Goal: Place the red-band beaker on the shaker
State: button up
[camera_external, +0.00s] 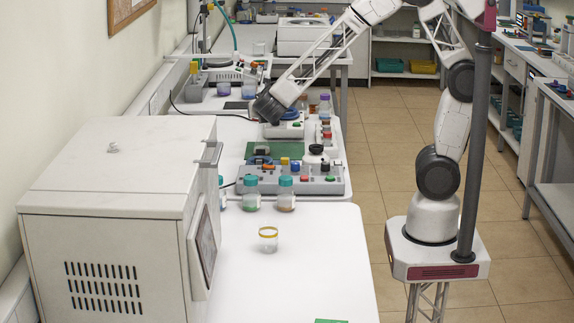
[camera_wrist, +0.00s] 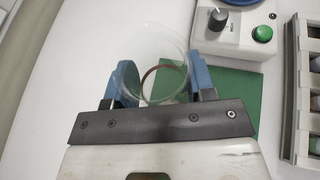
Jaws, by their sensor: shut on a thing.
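In the wrist view, my gripper (camera_wrist: 163,85) has its blue fingers closed on the clear red-band beaker (camera_wrist: 168,62). The beaker's dark red band shows between the fingers, and I see into it at a slant. A white device with a grey knob and a green button, which looks like the shaker (camera_wrist: 232,38), is just beyond and to the right. In the external view, my gripper (camera_external: 268,108) is beside this white device (camera_external: 284,130) on the middle table. The beaker cannot be made out there.
A green mat (camera_wrist: 228,92) lies by the device. A rack of vials (camera_wrist: 303,95) stands at the right. In the external view, a grey control box (camera_external: 290,181) and teal-capped bottles (camera_external: 251,194) stand nearer, with a yellow-band beaker (camera_external: 268,240) on the front table.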

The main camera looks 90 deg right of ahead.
jog(key=w+a+n+t+y, duration=0.2)
jog(key=w+a+n, duration=0.1)
jog(key=a, duration=1.1)
jog(key=w+a+n+t+y, duration=0.1)
jog(key=w+a+n+t, duration=0.15)
jog(key=a, duration=1.15)
jog(key=w+a+n+t+y, duration=0.2)
jog(key=w+a, duration=0.1)
jog(key=a, duration=1.2)
jog(key=n+t+y, duration=0.3)
jog(key=n+y, duration=0.4)
jog(key=y, duration=0.1)
send_over(283, 273)
notch_tip(283, 273, down, 3)
jog(key=shift+a+f, duration=0.1)
jog(key=shift+f, duration=0.1)
jog(key=shift+f, duration=2.2)
jog(key=shift+f, duration=1.8)
